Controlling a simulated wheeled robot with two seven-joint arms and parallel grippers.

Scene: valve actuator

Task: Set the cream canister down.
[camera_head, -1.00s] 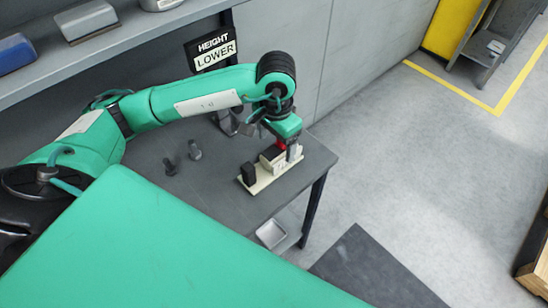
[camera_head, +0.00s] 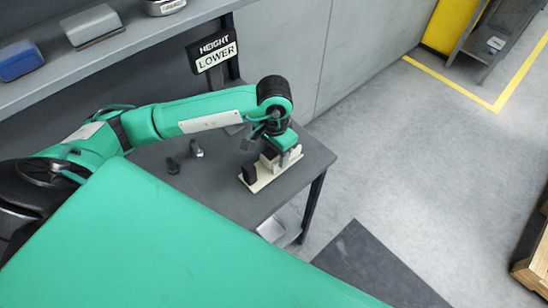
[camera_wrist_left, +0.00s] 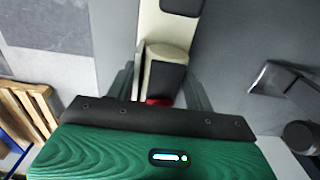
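The cream canister (camera_wrist_left: 167,62) is a cream body with a dark face and a red part at its near end, seen in the left wrist view. My left gripper (camera_wrist_left: 166,82) has one finger on each side of it, and I see almost no gap. In the head view, my left gripper (camera_head: 284,150) points down at the cream base plate (camera_head: 256,184) on the grey table. The hand hides most of the canister there, so contact with the plate cannot be made out. A black block (camera_head: 249,173) stands at the plate's near left end. My right gripper is not in view.
Two small dark fittings, one at the left (camera_head: 172,165) and one at the right (camera_head: 196,150), are on the table (camera_head: 215,190) left of the plate. A HEIGHT LOWER sign (camera_head: 212,52) stands behind. The table's right edge is close to the plate.

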